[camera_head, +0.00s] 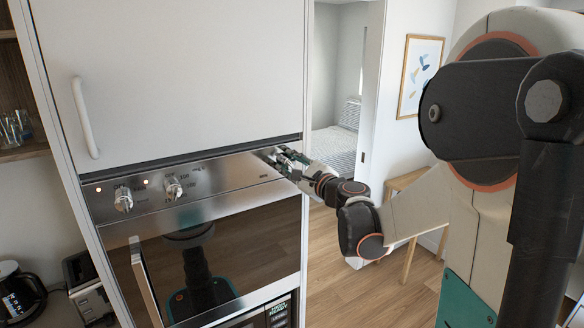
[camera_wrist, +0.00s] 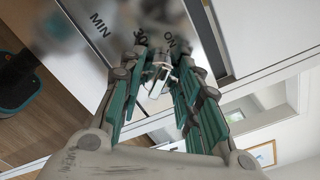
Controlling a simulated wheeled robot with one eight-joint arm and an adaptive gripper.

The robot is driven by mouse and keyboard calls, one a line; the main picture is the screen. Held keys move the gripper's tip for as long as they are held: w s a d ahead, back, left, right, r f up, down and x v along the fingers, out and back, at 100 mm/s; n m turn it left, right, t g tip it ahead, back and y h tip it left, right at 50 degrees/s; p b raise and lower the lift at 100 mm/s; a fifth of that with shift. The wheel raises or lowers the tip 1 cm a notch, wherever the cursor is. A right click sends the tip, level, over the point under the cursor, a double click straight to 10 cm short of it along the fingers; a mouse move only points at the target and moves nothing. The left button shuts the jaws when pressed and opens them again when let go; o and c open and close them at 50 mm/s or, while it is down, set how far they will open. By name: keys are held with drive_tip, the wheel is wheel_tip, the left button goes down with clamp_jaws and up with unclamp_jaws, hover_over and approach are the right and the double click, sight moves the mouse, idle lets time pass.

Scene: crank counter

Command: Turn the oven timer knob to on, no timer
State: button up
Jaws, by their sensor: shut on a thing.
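The oven timer knob (camera_wrist: 157,78) is a small metal knob on the steel control panel (camera_head: 228,174). In the wrist view it sits between the fingertips of my gripper (camera_wrist: 162,66), with printed "MIN", "30" and "ON" around it. My gripper (camera_head: 279,156) is shut on the knob at the right end of the panel. In the head view my fingers hide the knob. I cannot tell which mark the knob points at.
Two other metal knobs, a left one (camera_head: 123,199) and a middle one (camera_head: 173,188), stand out from the panel. The oven door handle (camera_head: 145,280) juts out below. A white cupboard door (camera_head: 180,75) is above. Open wooden floor (camera_head: 340,265) lies to the right.

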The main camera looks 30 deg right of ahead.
idle(0.5)
drive_tip(key=o, duration=1.1)
drive_tip(key=s, duration=0.7)
drive_tip(key=shift+s+d, duration=0.2)
drive_tip(key=shift+s, duration=0.05)
